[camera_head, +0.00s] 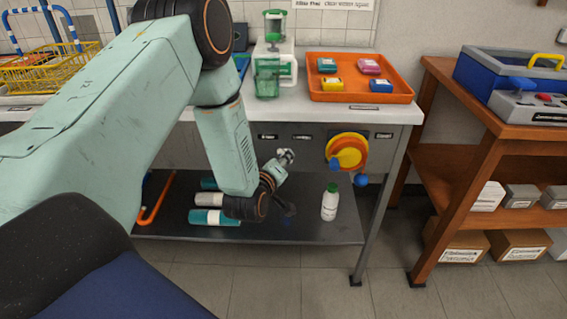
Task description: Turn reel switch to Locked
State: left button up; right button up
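A round orange and yellow reel (347,151) is mounted on the grey front panel under the white bench top. A blue part (361,180) hangs just below its right side. Small labels sit on the panel, including one left of the reel (302,137) and one right of it (383,135); their words are too small to read surely. My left arm comes in from the left, and its wrist end, with my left gripper (285,158), is in front of the panel, left of the reel and apart from it. Its fingers are too small to tell open from shut. My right gripper is out of view.
An orange tray (408,93) with several coloured blocks and a green and white device (274,90) stand on the bench. A white bottle (329,205) stands on the lower shelf. A wooden rack (440,185) stands right of the bench. Floor in front is clear.

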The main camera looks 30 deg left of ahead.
pick_arm(q)
jog(key=shift+w+a+f, duration=0.2)
jog(key=shift+w+f, duration=0.05)
jog(key=shift+w, duration=0.35)
jog(key=shift+s+d+r, duration=0.1)
jog(key=shift+d, duration=0.05)
jog(key=c, duration=0.3)
grip_shut()
